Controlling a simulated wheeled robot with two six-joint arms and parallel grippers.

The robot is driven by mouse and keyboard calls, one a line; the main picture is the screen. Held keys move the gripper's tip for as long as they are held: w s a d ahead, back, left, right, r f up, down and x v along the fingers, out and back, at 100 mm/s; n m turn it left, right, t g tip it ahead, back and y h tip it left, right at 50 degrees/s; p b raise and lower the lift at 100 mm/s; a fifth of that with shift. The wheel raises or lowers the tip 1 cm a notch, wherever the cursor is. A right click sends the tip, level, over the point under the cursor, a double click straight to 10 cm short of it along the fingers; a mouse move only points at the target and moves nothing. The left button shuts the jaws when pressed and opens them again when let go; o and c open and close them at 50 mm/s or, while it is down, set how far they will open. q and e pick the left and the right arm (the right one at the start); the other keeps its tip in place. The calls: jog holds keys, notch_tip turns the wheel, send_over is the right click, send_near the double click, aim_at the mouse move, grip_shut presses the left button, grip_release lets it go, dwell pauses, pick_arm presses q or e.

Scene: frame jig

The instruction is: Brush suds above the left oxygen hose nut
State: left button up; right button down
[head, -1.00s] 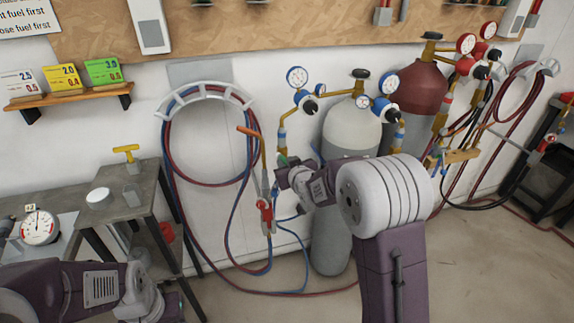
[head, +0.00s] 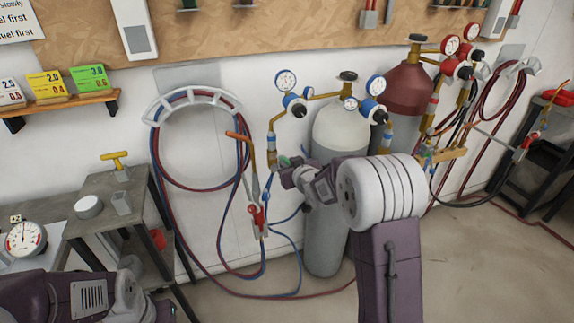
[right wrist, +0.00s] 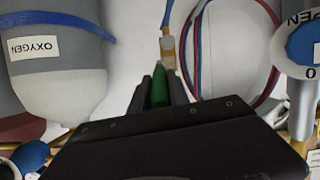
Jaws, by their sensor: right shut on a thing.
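My right gripper (head: 284,161) is shut on a green-handled brush (right wrist: 160,88), just under the left regulator of the pale oxygen cylinder (head: 345,128). In the right wrist view the brush points up between the fingers. Its pale tip is close below a brass nut (right wrist: 167,43) on a hose fitting; I cannot tell whether they touch. In the head view the blue-and-brass hose fitting (head: 271,143) hangs below that regulator, just left of the gripper. No suds can be made out. My left arm is at the bottom left, and its fingers cannot be made out.
A dark red cylinder (head: 408,85) stands right of the oxygen cylinder. Red and blue hoses hang on a white wall hanger (head: 190,98), with a torch (head: 257,213) beside them. A small grey table (head: 97,226) and a dial gauge (head: 25,238) are at left.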

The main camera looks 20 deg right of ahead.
jog(key=shift+a+f+b, duration=0.1)
jog(key=shift+a+b, duration=0.25)
jog(key=shift+a, duration=0.1)
jog(key=a+b, duration=0.1)
jog(key=a, duration=0.2)
jog(key=s+b, duration=0.2)
jog(key=s, duration=0.4)
jog(key=shift+s+d, duration=0.1)
